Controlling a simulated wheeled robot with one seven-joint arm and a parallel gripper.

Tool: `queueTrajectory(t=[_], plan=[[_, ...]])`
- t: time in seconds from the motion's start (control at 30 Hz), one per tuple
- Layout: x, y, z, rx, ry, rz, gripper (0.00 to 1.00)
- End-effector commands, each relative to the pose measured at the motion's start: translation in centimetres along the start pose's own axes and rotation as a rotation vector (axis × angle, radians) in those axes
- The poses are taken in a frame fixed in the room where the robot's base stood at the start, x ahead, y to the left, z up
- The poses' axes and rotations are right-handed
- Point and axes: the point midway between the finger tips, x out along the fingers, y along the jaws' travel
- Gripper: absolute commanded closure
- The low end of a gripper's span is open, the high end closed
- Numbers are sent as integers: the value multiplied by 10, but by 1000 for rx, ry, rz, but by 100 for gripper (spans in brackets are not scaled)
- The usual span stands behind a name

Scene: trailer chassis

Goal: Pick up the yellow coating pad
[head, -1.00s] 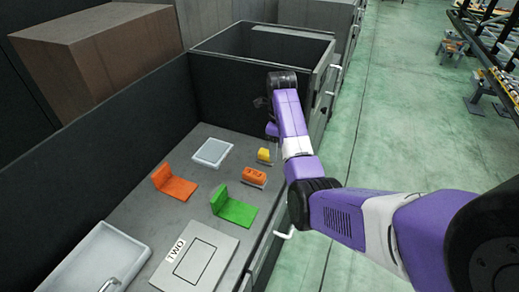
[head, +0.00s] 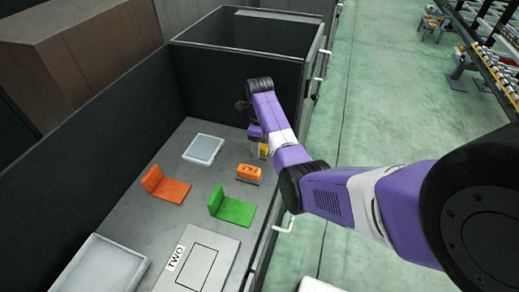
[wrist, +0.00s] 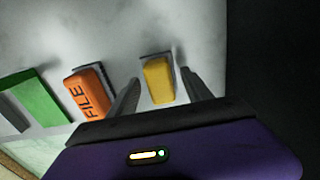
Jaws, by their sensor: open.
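The yellow coating pad (wrist: 158,80) is a small yellow block on a grey base, resting on the grey worktop. In the wrist view it lies between the two fingers of my gripper (wrist: 157,88), which are apart and not visibly touching it. In the head view the pad (head: 263,150) is partly hidden by my gripper (head: 256,148), which reaches down beside it. I cannot tell how far the fingertips are above the worktop.
An orange block marked FILE (wrist: 89,92) stands close to the left of the pad. A green bracket (head: 233,208), an orange bracket (head: 168,187) and a white tray (head: 204,149) lie farther off. A dark wall (head: 240,90) rises behind my gripper.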

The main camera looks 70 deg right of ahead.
Motion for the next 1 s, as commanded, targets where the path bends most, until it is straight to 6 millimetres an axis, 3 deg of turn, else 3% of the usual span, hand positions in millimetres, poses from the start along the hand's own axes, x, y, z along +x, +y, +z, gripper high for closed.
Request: queueTrajectory(t=[0.3,0.6,1.0], plan=[[5,0,0,1,0,0,44],[5,0,0,1,0,0,100],[1,-1,0,1,-1,-2,100]])
